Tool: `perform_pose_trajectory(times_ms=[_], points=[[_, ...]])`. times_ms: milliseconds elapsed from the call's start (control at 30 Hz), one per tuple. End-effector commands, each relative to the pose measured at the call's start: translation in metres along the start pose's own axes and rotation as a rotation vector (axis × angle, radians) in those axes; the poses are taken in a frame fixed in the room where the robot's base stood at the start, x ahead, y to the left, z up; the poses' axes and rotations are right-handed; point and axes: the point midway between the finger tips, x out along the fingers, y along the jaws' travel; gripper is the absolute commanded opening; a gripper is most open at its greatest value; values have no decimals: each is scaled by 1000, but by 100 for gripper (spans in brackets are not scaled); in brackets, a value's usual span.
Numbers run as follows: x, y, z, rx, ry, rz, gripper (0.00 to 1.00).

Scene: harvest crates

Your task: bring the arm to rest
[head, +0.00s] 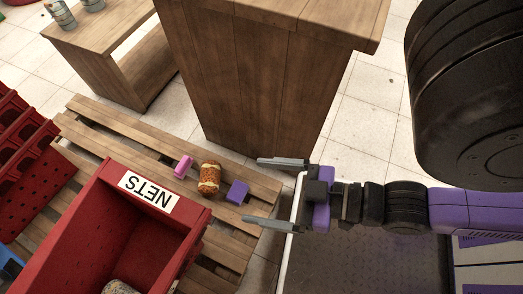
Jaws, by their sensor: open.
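My gripper (268,192) is open and empty, at the end of my purple and black arm (400,207). Its two grey fingers point left, spread apart, near the right end of a wooden pallet (135,138). A small purple block (237,192) on the pallet lies just left of the fingers, apart from them as far as I can see.
A brown patterned jar-like item (209,179) and a pink block (183,166) lie on the pallet. A red crate labelled NETS (195,243) holds a speckled item (120,287). Red crates (25,145) stand left. A wooden cabinet (255,75) and bench (105,40) stand behind.

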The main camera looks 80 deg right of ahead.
Motion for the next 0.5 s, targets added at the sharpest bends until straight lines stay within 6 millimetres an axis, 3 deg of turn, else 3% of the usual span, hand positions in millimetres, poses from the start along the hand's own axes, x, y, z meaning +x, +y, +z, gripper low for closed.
perform_pose_trajectory(times_ms=[167,267,500], points=[[-3,0,-11,1,-1,0,94],[-8,0,-27,1,-1,0,94],[-25,0,-90,1,-1,1,94]])
